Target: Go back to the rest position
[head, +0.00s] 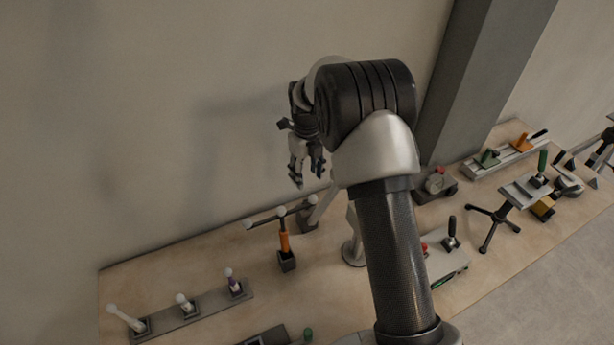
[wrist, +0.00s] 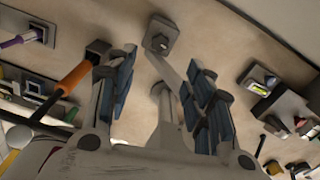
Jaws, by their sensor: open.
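My gripper (head: 308,172) hangs above the back of the bench in the head view, its fingers pointing down. In the wrist view its two fingers (wrist: 165,75) are spread apart with nothing held between them. Below and beyond the gap I see a grey stand with a square foot (wrist: 160,38). The gripper is clear of the bench top (head: 330,296) in the head view. My arm hides part of the bench's middle.
An orange-handled tool (head: 284,243) stands in a dark block left of my arm. A grey rail (head: 205,308) holds several white-tipped pieces at the front left. A dial device (head: 437,182) and a tilted plate on a tripod (head: 527,190) stand right. A grey pillar (head: 480,80) rises behind.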

